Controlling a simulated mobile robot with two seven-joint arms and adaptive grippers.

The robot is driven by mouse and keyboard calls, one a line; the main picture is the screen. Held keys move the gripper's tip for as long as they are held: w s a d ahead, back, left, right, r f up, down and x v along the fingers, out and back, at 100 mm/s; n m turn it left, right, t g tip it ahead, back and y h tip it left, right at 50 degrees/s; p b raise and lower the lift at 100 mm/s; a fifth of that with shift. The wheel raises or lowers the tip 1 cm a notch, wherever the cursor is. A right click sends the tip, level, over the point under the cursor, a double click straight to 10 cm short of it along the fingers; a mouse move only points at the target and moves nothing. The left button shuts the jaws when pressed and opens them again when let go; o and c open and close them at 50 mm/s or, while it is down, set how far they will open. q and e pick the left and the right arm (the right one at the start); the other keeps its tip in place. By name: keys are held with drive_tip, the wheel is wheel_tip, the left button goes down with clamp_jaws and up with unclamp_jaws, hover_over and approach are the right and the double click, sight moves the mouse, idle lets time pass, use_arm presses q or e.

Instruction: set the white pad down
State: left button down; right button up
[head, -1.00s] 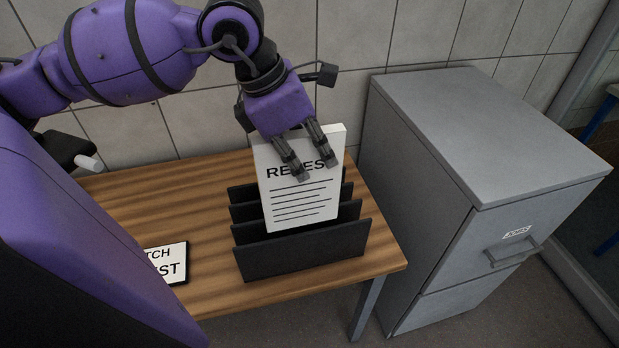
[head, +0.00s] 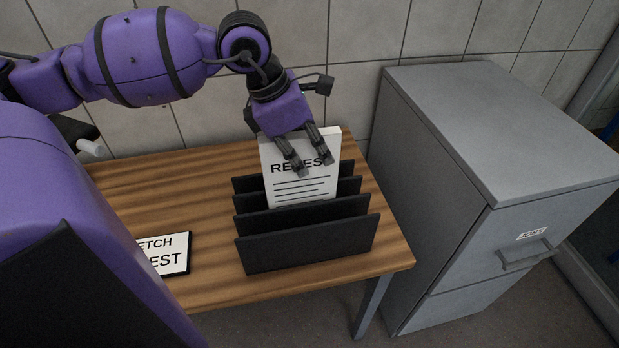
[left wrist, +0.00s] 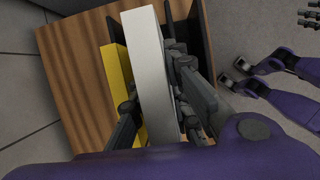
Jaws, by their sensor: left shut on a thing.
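The white pad (head: 296,185) stands upright in a slot of the black rack (head: 308,245) on the wooden table. Its face has a printed heading, partly covered by my fingers, and lines of text. Its lower part is hidden behind the rack's dividers. My left gripper (head: 312,167) is shut on the pad's upper part from above. In the left wrist view the pad (left wrist: 150,70) shows edge-on between my dark fingers. My right gripper is out of the head view; small dark finger-like parts (left wrist: 309,18) at the wrist view's right edge may be it.
A black-framed sign (head: 170,255) lies on the table (head: 215,215) left of the rack. A yellow thing (left wrist: 121,85) stands close beside the pad in the left wrist view. A grey filing cabinet (head: 450,200) stands right of the table. A tiled wall is behind.

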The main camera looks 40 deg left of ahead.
sight(310, 181)
use_arm(q)
wheel_tip(310, 181, down, 4)
drive_tip(key=shift+r, duration=0.1)
wheel_tip(310, 181, down, 3)
drive_tip(key=shift+f, duration=0.15)
use_arm(e)
drive_tip(key=shift+s+f, duration=0.2)
drive_tip(key=shift+s, duration=0.1)
use_arm(q)
drive_tip(key=shift+f, duration=0.15)
drive_tip(key=c, duration=1.7)
unclamp_jaws()
drive_tip(key=shift+o, duration=0.2)
use_arm(e)
drive_tip(key=shift+s+f, duration=0.1)
